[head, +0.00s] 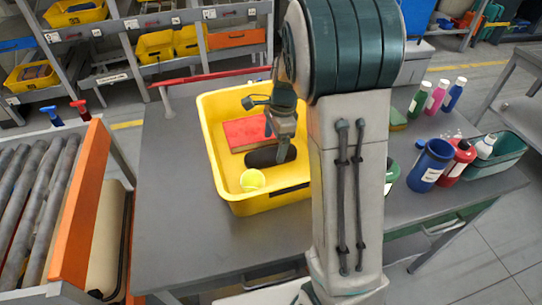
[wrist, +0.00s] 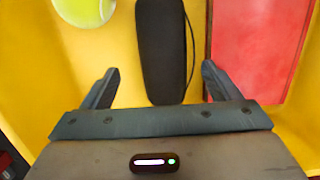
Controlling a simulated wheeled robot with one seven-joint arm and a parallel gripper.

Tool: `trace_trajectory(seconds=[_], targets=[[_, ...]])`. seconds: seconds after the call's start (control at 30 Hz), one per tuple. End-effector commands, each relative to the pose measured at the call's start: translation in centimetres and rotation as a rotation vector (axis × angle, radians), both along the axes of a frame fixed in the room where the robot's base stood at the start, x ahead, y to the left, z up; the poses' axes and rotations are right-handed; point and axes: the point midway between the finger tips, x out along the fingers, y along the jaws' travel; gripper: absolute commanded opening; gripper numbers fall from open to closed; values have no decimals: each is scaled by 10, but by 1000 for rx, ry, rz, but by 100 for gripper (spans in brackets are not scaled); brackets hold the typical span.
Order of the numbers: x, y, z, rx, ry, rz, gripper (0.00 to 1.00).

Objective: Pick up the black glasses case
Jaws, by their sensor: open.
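The black glasses case (head: 266,157) lies in a yellow tray (head: 222,187) on the grey table. In the wrist view the case (wrist: 161,50) is long and dark, with its near end between the fingers. My gripper (wrist: 158,85) is open, one finger on each side of the case with gaps, and it holds nothing. In the head view my gripper (head: 283,148) is over the case and hides part of it. How far the fingertips are above the tray floor I cannot tell.
A yellow-green ball (head: 253,179) and a red book (head: 246,133) share the tray; the book (wrist: 260,45) is close to the right finger. Several bottles and a green bin (head: 508,150) stand at the right of the table. A roller conveyor (head: 40,200) is at left.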

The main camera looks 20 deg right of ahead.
Motion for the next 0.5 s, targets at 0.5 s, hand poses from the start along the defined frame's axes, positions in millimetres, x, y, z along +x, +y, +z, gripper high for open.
trace_trajectory(seconds=[0.5], targets=[[3, 8, -44, 0, 0, 0, 83]])
